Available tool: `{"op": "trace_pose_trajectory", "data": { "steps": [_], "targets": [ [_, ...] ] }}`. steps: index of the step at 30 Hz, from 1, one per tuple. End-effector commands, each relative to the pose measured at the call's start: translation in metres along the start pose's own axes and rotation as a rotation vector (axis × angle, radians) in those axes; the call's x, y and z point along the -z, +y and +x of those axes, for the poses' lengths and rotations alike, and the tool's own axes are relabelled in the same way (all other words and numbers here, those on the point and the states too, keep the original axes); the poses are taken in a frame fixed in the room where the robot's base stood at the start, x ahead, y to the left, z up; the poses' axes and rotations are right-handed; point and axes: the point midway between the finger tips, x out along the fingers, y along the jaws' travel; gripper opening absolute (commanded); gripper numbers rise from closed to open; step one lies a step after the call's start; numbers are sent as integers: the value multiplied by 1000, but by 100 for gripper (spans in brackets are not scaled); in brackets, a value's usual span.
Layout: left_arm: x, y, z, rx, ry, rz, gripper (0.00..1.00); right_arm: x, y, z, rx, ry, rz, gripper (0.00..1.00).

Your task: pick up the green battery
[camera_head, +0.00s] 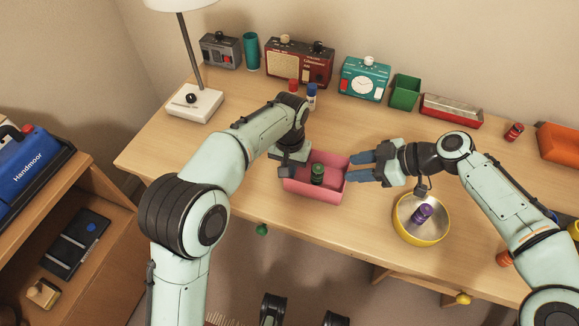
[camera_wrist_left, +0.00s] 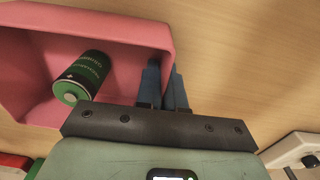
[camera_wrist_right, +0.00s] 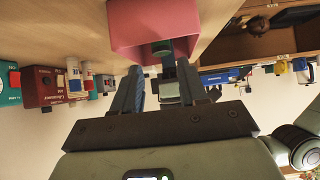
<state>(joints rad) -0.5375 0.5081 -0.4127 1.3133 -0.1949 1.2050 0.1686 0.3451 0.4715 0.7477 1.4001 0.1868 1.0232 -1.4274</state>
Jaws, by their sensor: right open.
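In the left wrist view the battery (camera_wrist_left: 82,76) shows in the box, near one wall. My left gripper (camera_wrist_left: 165,84) is at the box's left end, its fingers close together with one on each side of the box wall. In the head view its fingertips are hidden. My right gripper (camera_head: 358,166) is open and empty at the box's right side, fingers pointing towards it. In the right wrist view the battery's end (camera_wrist_right: 162,47) shows beyond and between the open fingers.
A yellow bowl (camera_head: 421,238) with a purple battery (camera_head: 422,213) stands below my right wrist. The desk between the box and the lamp is partly clear.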

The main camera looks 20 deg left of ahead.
Motion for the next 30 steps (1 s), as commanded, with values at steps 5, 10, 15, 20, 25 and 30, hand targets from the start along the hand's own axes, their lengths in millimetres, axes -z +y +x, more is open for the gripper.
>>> {"op": "trace_pose_trajectory", "data": {
  "steps": [5, 10, 15, 20, 25, 30],
  "targets": [
    [0, 0, 0, 0, 1, 0, 0, 0, 0, 0, 0, 0, 0, 43],
    [0, 0, 0, 0, 1, 0, 0, 1, 0, 1, 1, -6, 0, 64],
    [0, 0, -1, 0, 1, 0, 0, 9, -4, 9, 7, -70, 17, 64],
    [0, 0, -1, 0, 1, 0, 0, 23, -10, 16, -7, -185, 54, 64],
    [0, 0, -1, 0, 1, 0, 0, 39, -13, 14, -55, -292, 98, 64],
    [0, 0, -1, -1, 1, 0, 0, 50, -15, 8, -105, -355, 132, 64]
  ]
}}
